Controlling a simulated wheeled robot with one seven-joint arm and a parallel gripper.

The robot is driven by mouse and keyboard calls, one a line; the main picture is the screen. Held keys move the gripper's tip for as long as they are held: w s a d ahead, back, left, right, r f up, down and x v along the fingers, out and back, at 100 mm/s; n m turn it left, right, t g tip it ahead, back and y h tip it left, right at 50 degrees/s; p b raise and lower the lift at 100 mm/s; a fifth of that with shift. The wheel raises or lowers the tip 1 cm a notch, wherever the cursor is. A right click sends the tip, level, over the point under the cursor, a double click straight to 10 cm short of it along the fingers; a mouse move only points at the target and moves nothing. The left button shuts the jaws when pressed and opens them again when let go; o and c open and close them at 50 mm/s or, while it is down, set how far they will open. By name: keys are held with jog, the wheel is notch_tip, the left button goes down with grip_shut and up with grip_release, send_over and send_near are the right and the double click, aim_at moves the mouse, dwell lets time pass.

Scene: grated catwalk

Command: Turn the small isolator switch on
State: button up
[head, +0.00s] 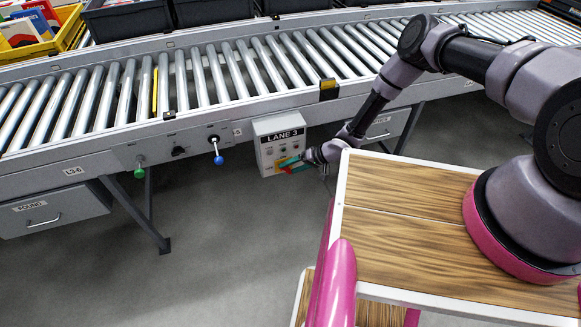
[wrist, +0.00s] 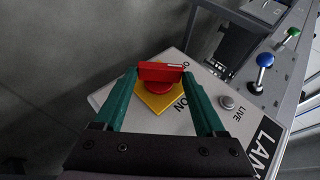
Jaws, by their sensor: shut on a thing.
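The isolator switch is a red rotary handle (wrist: 160,72) on a yellow square plate (wrist: 155,100), set on the grey LANE 3 box (head: 280,127) under the conveyor. My gripper (wrist: 161,76) has its two green fingers at the two ends of the red handle and is shut on it. In the wrist view the handle lies crosswise between the fingertips. One end is near a partly hidden label starting with "O"; the "ON" label is beside the plate, lower right. In the head view my gripper (head: 290,162) is at the box's lower right, covering most of the switch.
A round grey button marked LIVE (wrist: 227,102) is beside the right finger. A blue knob (head: 218,160), a black knob (head: 179,151) and a green knob (head: 139,173) are on the conveyor rail (head: 90,160) to the left. The floor below is clear.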

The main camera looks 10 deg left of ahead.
jog(key=y, duration=0.1)
jog(key=g+y, duration=0.1)
jog(key=f+m+y, duration=0.1)
jog(key=shift+d+y, duration=0.3)
jog(key=shift+y, duration=0.1)
jog(key=shift+f+m+g+y, duration=0.4)
jog(key=shift+m+g+y, duration=0.15)
jog(key=shift+y, duration=0.65)
jog(key=o, duration=1.3)
jog(key=v, duration=1.1)
jog(key=shift+f, duration=0.15)
